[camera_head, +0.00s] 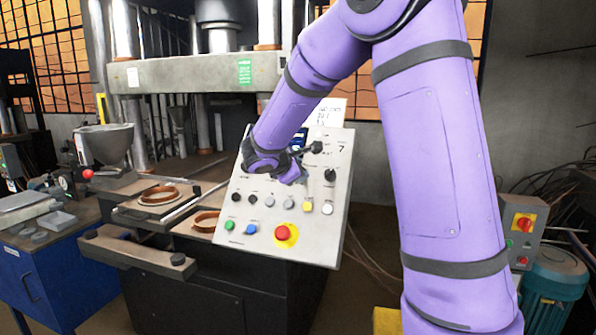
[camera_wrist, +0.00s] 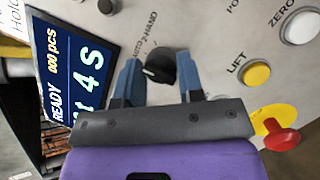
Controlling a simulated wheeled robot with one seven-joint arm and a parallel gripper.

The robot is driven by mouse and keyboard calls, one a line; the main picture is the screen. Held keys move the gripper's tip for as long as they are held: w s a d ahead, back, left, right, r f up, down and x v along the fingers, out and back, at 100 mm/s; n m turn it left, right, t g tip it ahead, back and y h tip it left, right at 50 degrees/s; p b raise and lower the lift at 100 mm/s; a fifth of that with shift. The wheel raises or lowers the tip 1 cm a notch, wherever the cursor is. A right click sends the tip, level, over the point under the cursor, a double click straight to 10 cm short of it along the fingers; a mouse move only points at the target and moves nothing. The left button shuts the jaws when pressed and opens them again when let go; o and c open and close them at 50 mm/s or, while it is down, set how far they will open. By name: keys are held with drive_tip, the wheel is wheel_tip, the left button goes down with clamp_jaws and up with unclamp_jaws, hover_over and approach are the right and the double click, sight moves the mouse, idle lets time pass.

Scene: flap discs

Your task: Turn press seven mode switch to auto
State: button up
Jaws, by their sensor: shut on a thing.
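The mode switch (camera_wrist: 163,67) is a round black knob on the grey panel, with AUTO and 2-HAND printed beside it in the wrist view. Its white pointer mark shows on the left side of the knob there, nearer the AUTO end of the lettering. My gripper (camera_wrist: 158,74) has its two blue-grey fingers on either side of the knob and is shut on it. In the head view my gripper (camera_head: 291,171) is at the middle of the tilted control panel (camera_head: 262,213), marked 7, and hides the switch.
A lit display (camera_wrist: 85,75) reading READY lies close to one finger. A yellow LIFT button (camera_wrist: 256,73), a white ZERO button (camera_wrist: 300,26) and a red mushroom button (camera_wrist: 282,138) stand nearby. Another black knob (camera_head: 330,175) is right of my gripper.

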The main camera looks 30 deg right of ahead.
idle(0.3)
drive_tip(key=o, duration=0.9)
drive_tip(key=v, duration=1)
drive_tip(key=shift+a+r, duration=0.15)
drive_tip(key=shift+a, duration=0.2)
drive_tip(key=shift+s, duration=0.15)
